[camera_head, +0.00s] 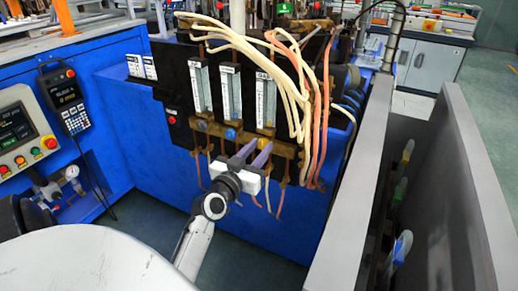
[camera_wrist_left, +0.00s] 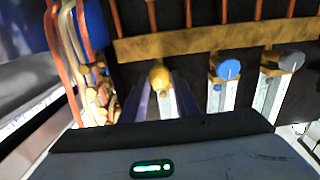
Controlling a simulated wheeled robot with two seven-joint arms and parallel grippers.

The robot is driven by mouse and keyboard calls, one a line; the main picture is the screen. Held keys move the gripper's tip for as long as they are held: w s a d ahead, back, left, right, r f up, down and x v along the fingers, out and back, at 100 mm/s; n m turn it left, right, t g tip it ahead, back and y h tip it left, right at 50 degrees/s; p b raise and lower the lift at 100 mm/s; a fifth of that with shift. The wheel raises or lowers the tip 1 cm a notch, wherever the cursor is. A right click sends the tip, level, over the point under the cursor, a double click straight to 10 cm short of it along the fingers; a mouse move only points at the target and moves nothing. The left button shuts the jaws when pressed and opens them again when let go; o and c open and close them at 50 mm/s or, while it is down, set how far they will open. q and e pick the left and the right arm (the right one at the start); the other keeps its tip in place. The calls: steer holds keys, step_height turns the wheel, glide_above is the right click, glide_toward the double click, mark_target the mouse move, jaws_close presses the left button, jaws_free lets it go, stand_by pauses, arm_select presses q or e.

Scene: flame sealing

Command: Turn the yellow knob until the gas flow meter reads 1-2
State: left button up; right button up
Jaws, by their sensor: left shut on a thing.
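The yellow knob (camera_wrist_left: 160,76) shows in the left wrist view between the tips of my left gripper (camera_wrist_left: 158,85), which is shut on it. In the head view the purple fingers of my left gripper (camera_head: 257,147) reach up to the brass bar under the rightmost flow meter (camera_head: 265,100), and they hide most of the knob. The meter's reading is too small to make out. A blue knob (camera_head: 231,134) and a grey knob (camera_head: 201,126) sit to the left under two other meters. My right gripper is not in view.
Cream and orange hoses (camera_head: 300,90) hang close to the right of the meters. A control panel (camera_head: 22,130) and a handheld pendant (camera_head: 66,98) are at the left. A tall grey wall (camera_head: 365,190) stands to the right. Copper pipes (camera_head: 282,200) run below the brass bar.

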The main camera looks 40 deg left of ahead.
arm_select(q)
steer(key=shift+r+n, duration=0.1)
steer(key=shift+n, duration=0.2)
steer(key=shift+n+p, duration=0.3)
steer(key=shift+p, duration=0.05)
steer(key=shift+n+p, duration=0.6)
steer(key=shift+n, duration=0.6)
steer(key=n+p, duration=0.1)
steer(key=n, duration=0.1)
steer(key=shift+a+n, duration=0.1)
steer(key=shift+n, duration=0.2)
steer(key=n, duration=0.3)
steer(key=shift+p, duration=0.35)
steer(key=shift+s+n, duration=0.1)
steer(key=shift+n, duration=0.7)
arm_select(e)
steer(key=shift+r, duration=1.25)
arm_select(q)
steer(key=o, duration=1.1)
steer(key=shift+c, duration=0.2)
